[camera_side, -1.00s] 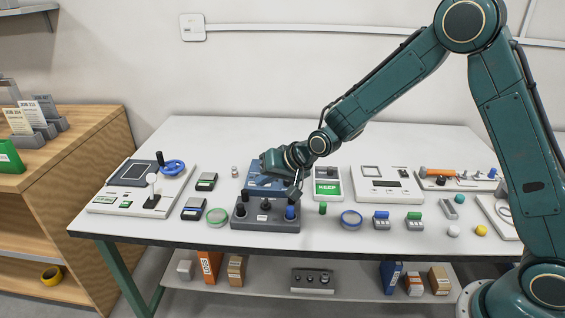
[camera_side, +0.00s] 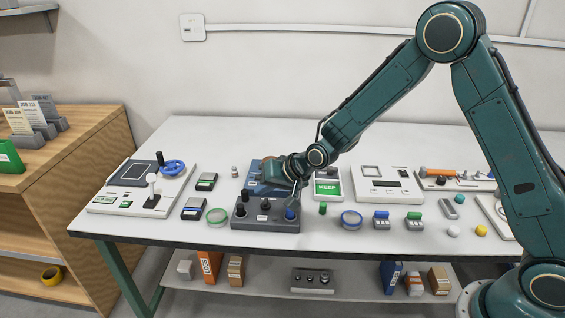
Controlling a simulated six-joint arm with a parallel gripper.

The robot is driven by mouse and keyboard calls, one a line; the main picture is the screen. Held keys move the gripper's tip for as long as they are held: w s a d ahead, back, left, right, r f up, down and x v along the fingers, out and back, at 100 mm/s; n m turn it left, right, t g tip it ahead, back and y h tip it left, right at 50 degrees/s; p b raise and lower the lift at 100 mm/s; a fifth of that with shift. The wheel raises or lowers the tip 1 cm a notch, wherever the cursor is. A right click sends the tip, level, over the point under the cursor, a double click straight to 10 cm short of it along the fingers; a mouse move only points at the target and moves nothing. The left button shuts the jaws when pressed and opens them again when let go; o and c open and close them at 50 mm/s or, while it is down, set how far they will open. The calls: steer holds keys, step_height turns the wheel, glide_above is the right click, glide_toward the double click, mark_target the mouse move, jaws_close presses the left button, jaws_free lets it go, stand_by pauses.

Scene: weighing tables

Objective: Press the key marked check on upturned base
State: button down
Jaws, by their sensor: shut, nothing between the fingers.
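My gripper (camera_side: 290,208) is shut and empty, pointing down. Its tips are at the right end of a dark grey base (camera_side: 265,222), beside or just in front of a blue knob (camera_side: 288,214); I cannot tell whether they touch. The base also carries a black knob at its left (camera_side: 241,209) and a black knob at the middle (camera_side: 265,205), with a small white label on its front. A blue device (camera_side: 254,171) lies behind it, partly hidden by my gripper. The check marking is too small to read, and I cannot tell which piece is the upturned base.
A KEEP-marked box (camera_side: 327,188) stands to the right, with a green peg (camera_side: 323,208) and blue ring (camera_side: 351,220) near it. The table's front edge is close to the base.

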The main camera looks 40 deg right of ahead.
mark_target(266, 219)
steer(key=shift+f, duration=3.25)
steer(key=shift+f, duration=0.8)
stand_by(0.7)
steer(key=shift+r, duration=0.8)
steer(key=shift+r, duration=0.15)
steer(key=shift+r, duration=2.35)
steer(key=shift+r, duration=0.1)
